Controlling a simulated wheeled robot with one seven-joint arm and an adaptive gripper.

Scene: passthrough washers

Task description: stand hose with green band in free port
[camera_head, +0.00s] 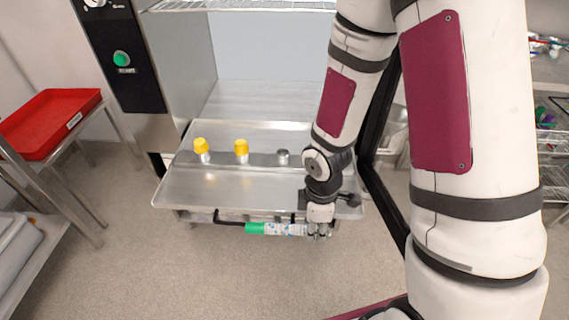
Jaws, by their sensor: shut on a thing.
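My gripper (319,232) is shut on the right end of a hose with a green band (286,230). The hose lies level, its green band (256,228) pointing left, in front of the shelf's front edge. A steel shelf (240,188) carries a row of ports. Two of them hold yellow-topped pieces, one at the left (201,149) and one in the middle (241,150). A short grey port (282,157) at the right has nothing standing in it. Another port behind my arm, if any, is hidden.
The washer's open chamber (265,95) is behind the shelf, with a wire rack (240,5) above. A control panel with a green button (121,58) is at the left. A red tray (48,122) rests on a side rack. Bare floor lies in front.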

